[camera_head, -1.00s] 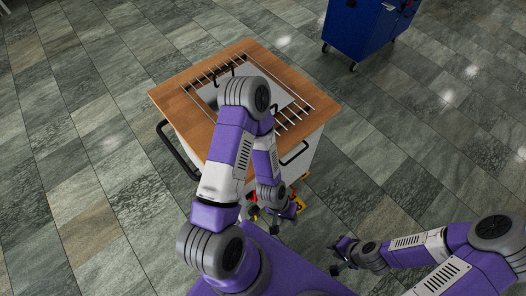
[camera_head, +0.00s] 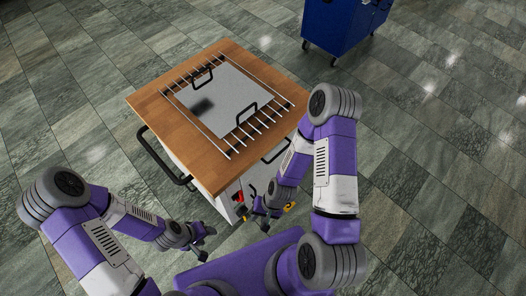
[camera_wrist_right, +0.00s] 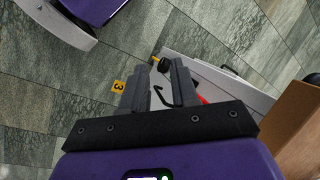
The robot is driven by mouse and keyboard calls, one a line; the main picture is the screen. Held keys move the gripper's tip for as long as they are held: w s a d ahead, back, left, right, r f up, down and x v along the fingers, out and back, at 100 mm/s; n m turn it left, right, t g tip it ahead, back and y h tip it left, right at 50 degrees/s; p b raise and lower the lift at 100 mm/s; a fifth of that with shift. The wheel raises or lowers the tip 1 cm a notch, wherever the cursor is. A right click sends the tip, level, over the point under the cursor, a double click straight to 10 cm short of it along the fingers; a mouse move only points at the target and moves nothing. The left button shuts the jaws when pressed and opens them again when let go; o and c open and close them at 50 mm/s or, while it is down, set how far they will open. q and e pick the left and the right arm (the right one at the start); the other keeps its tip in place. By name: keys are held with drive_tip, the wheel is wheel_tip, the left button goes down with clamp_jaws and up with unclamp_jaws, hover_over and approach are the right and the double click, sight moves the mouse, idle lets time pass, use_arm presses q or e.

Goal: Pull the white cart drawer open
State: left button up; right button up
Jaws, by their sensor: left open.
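The white cart with a wooden top (camera_head: 150,98) stands in front of me in the head view. Its white body (camera_wrist_right: 215,77) is beside the fingers in the right wrist view. My right gripper (camera_head: 264,214) is low at the cart's near right side. In the wrist view its fingers (camera_wrist_right: 156,88) are apart, with a thin black bent handle (camera_wrist_right: 161,98) close by; I cannot tell whether they touch. My left gripper (camera_head: 203,238) is open, low in front of the cart and apart from it. My right arm partly hides the cart front, so how the drawer stands is unclear.
A black side handle (camera_head: 165,165) juts from the cart's left side. A metal rack and grey sheet (camera_head: 215,90) lie on top. A blue cabinet (camera_head: 338,25) stands behind; tiled floor around is clear.

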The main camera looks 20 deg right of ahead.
wheel_tip(320, 180, down, 4)
drive_tip(key=d+m+g+y+b, duration=0.1)
drive_tip(key=m+y+b, duration=0.15)
drive_tip(key=m, duration=0.55)
drive_tip(key=n+t+b, duration=1.2)
drive_tip(key=n+t, duration=0.4)
drive_tip(key=n, duration=2)
approach(281, 151)
drive_tip(key=x, duration=0.3)
drive_tip(key=shift+g+h, duration=0.3)
drive_tip(key=shift+h, duration=0.05)
drive_tip(key=b+x, duration=0.2)
drive_tip(key=x, duration=0.5)
drive_tip(key=shift+c, duration=0.3)
drive_tip(key=shift+a, duration=0.1)
clamp_jaws()
